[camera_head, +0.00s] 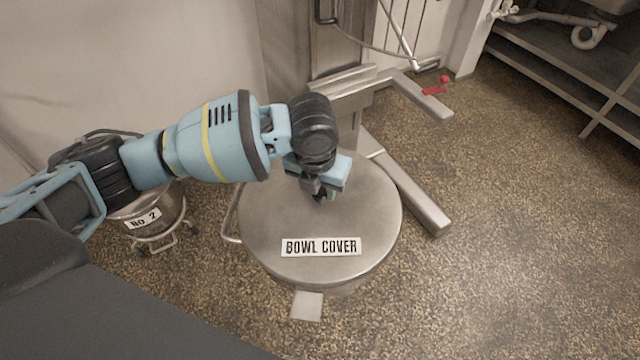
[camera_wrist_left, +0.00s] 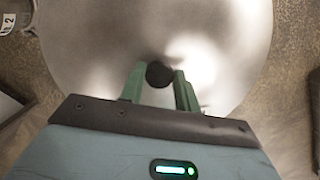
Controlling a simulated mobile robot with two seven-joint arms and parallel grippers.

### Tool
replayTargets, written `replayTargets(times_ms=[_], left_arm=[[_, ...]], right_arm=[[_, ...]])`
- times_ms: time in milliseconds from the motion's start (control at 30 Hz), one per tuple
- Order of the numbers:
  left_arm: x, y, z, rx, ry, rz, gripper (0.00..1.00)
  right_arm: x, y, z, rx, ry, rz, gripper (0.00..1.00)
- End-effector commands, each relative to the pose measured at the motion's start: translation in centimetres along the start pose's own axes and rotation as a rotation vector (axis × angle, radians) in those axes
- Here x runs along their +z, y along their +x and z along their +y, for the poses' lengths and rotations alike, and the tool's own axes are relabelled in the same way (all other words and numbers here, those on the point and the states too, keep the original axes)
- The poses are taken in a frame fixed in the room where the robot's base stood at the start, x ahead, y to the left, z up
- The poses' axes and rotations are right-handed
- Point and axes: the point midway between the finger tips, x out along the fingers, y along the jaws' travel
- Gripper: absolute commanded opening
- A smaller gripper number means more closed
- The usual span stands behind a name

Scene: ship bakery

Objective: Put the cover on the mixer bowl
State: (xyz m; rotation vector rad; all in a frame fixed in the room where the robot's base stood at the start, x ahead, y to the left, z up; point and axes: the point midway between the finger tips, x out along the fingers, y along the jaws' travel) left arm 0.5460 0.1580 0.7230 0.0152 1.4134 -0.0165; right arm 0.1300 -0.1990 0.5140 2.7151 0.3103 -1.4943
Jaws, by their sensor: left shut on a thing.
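The bowl cover (camera_head: 340,225), a round grey metal disc with a label reading "BOWL COVER", lies level over the mixer bowl (camera_head: 345,287) in the head view. The bowl is mostly hidden under it; whether the cover rests on the rim or hovers just above it I cannot tell. My left gripper (camera_head: 326,195) is at the middle of the cover, shut on its dark knob. The left wrist view shows the knob (camera_wrist_left: 159,74) between the green fingers, with the cover (camera_wrist_left: 100,45) around it. My right gripper is not in view.
The mixer's metal stand (camera_head: 345,85) and its floor legs (camera_head: 410,195) are behind and right of the bowl. Another bowl marked "NO 2" (camera_head: 150,230) stands at left, partly behind my arm. A red object (camera_head: 435,90) lies near the back leg. The floor at right is clear.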

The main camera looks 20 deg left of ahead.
Motion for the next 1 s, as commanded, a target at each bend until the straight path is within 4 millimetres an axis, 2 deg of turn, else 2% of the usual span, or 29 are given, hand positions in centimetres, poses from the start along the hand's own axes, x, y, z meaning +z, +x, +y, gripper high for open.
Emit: replayTargets(times_ms=[500,533,700,1000], left_arm=[[-0.04,0.26,-0.02,0.0,0.0,-0.001,0.0],[-0.04,0.26,-0.02,0.0,0.0,0.0,0.36],[-0.05,0.28,-0.02,0.0,0.0,0.0,0.57],[-0.13,0.38,0.01,0.001,0.0,0.002,0.57]], right_arm=[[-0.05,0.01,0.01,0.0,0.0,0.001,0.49],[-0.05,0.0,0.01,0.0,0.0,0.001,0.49],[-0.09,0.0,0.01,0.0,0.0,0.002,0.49],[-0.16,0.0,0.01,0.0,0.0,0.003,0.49]])
